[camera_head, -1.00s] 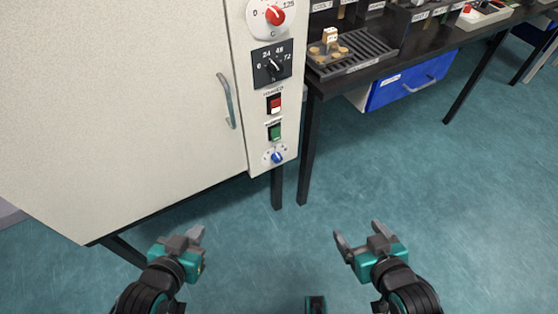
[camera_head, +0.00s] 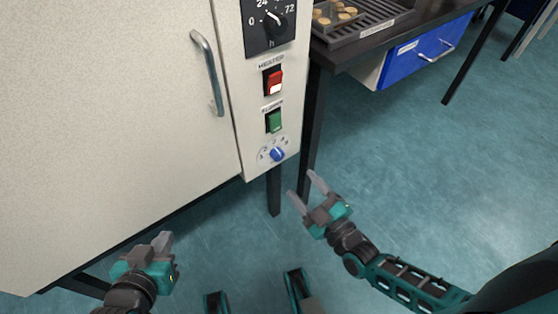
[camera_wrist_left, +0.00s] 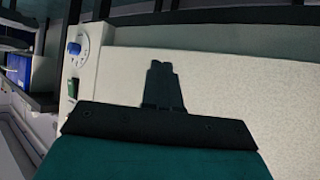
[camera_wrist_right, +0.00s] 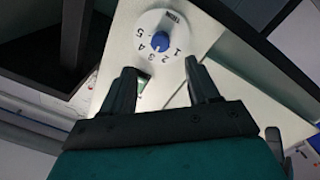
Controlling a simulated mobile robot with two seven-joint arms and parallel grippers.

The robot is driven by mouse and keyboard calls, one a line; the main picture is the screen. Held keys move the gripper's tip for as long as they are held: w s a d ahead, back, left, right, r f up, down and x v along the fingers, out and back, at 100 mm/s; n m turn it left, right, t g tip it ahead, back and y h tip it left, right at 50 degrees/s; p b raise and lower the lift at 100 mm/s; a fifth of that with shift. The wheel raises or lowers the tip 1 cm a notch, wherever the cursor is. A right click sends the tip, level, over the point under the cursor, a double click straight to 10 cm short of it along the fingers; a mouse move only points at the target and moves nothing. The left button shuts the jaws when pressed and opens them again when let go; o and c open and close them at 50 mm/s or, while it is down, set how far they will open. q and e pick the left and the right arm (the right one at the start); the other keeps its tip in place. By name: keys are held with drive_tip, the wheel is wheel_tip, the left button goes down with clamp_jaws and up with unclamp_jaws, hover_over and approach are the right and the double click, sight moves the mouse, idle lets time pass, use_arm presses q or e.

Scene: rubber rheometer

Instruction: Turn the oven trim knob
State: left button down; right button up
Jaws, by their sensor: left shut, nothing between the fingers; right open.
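The oven trim knob (camera_head: 277,154) is a small blue knob on a white numbered dial, low on the oven's control panel. It also shows in the right wrist view (camera_wrist_right: 166,41), just beyond and between the fingertips, and in the left wrist view (camera_wrist_left: 73,49). My right gripper (camera_head: 303,187) is open and empty, below and to the right of the knob, apart from it. It also shows in the right wrist view (camera_wrist_right: 160,75). My left gripper (camera_head: 166,240) is shut and empty, low in front of the oven door. It also shows in the left wrist view (camera_wrist_left: 159,66).
Above the knob are a green switch (camera_head: 274,121), a red heater switch (camera_head: 273,82) and a black timer dial (camera_head: 273,22). The oven door handle (camera_head: 208,72) sticks out at left. A dark bench (camera_head: 350,54) with a blue drawer (camera_head: 422,52) stands at right; the floor before it is clear.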

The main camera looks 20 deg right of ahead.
sight(280, 158)
drive_tip(key=b+x, duration=0.2)
drive_tip(key=x, duration=0.7)
drive_tip(key=shift+w, duration=0.1)
drive_tip(key=shift+w+a, duration=0.15)
drive_tip(key=shift+w, duration=0.15)
use_arm(q)
drive_tip(key=shift+w+d+f+h, duration=0.2)
drive_tip(key=shift+d+f+h, duration=0.1)
drive_tip(key=shift+d+f, duration=0.25)
use_arm(e)
drive_tip(key=c, duration=1)
use_arm(q)
drive_tip(key=shift+a+f, duration=0.15)
use_arm(e)
drive_tip(key=shift+c, duration=0.2)
